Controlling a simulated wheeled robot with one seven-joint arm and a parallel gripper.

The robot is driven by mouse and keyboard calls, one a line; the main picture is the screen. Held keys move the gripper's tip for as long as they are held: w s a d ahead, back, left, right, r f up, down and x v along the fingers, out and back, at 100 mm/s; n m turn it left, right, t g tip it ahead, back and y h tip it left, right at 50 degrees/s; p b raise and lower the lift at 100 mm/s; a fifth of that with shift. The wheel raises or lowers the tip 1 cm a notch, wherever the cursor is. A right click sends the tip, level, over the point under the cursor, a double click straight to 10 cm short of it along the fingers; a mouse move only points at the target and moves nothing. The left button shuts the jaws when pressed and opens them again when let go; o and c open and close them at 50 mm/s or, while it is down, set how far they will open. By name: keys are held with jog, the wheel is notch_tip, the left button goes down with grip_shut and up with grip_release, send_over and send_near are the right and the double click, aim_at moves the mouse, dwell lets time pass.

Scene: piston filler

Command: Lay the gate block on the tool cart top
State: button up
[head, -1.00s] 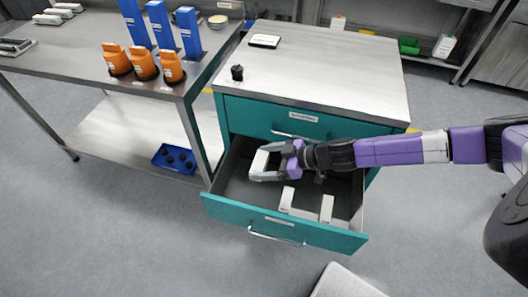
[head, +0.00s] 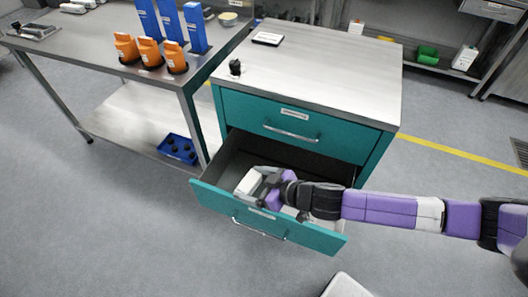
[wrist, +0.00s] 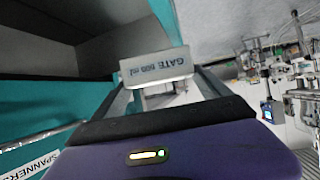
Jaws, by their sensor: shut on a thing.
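The gate block is a pale block marked "GATE 500 ml" (wrist: 156,67), held between my gripper's fingers in the wrist view. In the head view the block (head: 248,183) shows as a pale shape at my gripper (head: 256,182). My gripper is shut on it, over the open lower drawer (head: 237,155), near the drawer's front left. The tool cart is teal, with a bare grey steel top (head: 325,75) above and behind my gripper. My gripper and arm hide much of the drawer's inside.
A small black knob-like thing (head: 235,67) and a dark-framed card (head: 268,39) lie on the cart top's left side; its middle and right are clear. The drawer front (head: 265,218) sticks out. A steel bench (head: 95,45) with orange and blue holders stands left.

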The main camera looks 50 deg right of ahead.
jog(key=w+a+r+m+h, duration=0.2)
jog(key=w+a, duration=0.1)
jog(key=a, duration=0.6)
jog(key=shift+w+a+r, duration=0.15)
jog(key=shift+a+r, duration=0.1)
jog(key=shift+r, duration=0.1)
